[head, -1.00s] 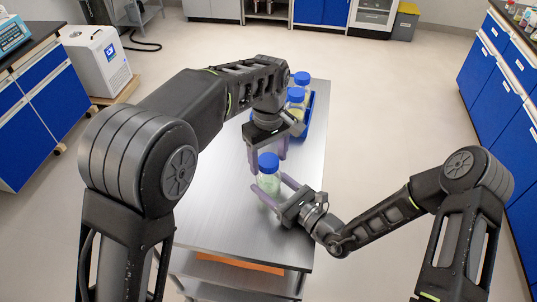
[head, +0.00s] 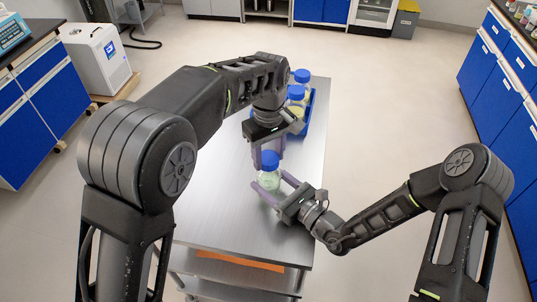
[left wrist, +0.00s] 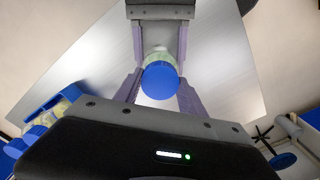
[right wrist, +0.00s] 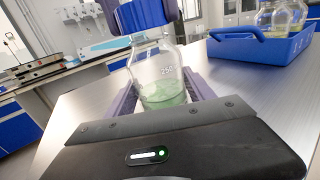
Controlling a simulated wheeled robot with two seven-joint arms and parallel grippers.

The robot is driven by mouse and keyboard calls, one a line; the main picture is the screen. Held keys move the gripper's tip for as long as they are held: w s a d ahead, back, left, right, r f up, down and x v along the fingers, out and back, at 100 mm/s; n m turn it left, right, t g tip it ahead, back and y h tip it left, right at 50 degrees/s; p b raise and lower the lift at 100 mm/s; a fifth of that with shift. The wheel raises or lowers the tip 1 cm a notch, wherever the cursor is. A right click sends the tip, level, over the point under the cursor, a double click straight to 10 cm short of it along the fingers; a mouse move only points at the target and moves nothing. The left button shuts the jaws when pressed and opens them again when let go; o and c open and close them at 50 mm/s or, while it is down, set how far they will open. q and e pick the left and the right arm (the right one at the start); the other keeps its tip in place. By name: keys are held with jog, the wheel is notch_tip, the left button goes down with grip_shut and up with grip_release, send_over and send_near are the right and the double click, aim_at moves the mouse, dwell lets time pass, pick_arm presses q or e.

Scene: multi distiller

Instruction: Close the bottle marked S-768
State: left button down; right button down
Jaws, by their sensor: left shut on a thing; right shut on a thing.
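A clear glass bottle (right wrist: 160,72) with a little green liquid stands upright, held between the fingers of my right gripper (head: 268,190). It also shows in the head view (head: 270,180). Its blue cap (right wrist: 143,14) sits at the top of the neck; I cannot tell how tightly it is seated. My left gripper (head: 268,150) comes down from above and is shut on the cap, with a purple finger on either side. The left wrist view looks down on the cap (left wrist: 160,81). No S-768 marking is readable.
A blue tray (right wrist: 258,47) with several blue-capped bottles (head: 299,86) stands behind on the steel table (head: 225,225). The table's front is clear. Blue cabinets (head: 496,75) and a white device (head: 97,58) stand away from the table.

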pick_arm(q)
jog(key=m, duration=0.8)
jog(key=shift+m, duration=0.3)
jog(key=m, duration=0.5)
jog(key=shift+m, duration=0.4)
jog(key=c, duration=0.6)
grip_release()
jog(key=shift+r, duration=0.1)
notch_tip(320, 180, up, 7)
jog(key=shift+r, duration=0.15)
pick_arm(e)
jog(key=shift+c, duration=1.4)
grip_release()
